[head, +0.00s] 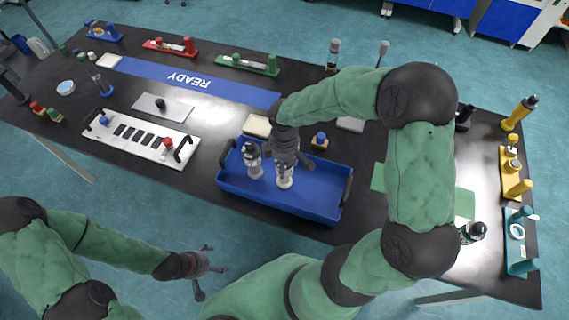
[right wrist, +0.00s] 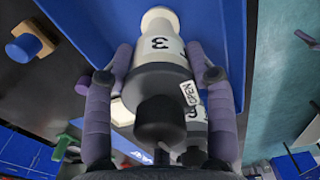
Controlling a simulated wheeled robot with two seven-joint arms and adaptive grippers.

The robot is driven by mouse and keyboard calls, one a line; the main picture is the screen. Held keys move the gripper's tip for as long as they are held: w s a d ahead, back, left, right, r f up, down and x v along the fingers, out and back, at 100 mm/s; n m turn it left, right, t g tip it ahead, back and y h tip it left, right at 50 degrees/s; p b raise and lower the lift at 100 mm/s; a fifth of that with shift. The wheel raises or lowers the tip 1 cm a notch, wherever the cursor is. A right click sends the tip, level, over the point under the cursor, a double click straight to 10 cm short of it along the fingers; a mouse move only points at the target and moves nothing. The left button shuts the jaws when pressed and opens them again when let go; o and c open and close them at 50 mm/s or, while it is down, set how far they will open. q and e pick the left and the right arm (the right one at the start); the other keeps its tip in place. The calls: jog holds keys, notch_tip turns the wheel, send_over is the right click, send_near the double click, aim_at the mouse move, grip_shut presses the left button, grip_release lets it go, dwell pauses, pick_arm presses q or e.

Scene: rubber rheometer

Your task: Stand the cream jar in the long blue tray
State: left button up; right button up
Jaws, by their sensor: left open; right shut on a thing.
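The cream jar (head: 285,178) is in my right gripper (head: 286,160), upright inside the long blue tray (head: 310,207). Whether its base touches the tray floor I cannot tell. The right wrist view shows the jar (right wrist: 158,47) with a pale end marked 3, a grey band and a dark knob, between the two fingers (right wrist: 166,72). A second jar (head: 252,160), dark-topped, stands in the tray just left of it. My left gripper (head: 203,264) is open and empty, off the table's front edge.
Left of the tray is a white plate with black handles (head: 135,140). Behind lie the blue READY strip (head: 190,82) and red (head: 170,47) and green (head: 247,65) racks. Another jar (head: 472,232) stands at the right. The tray's right part is clear.

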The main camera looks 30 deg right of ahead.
jog(key=shift+f, duration=0.15)
jog(key=o, duration=1.3)
jog(key=shift+r, duration=0.35)
notch_tip(320, 180, up, 12)
jog(key=p, duration=0.3)
jog(key=shift+f, duration=0.15)
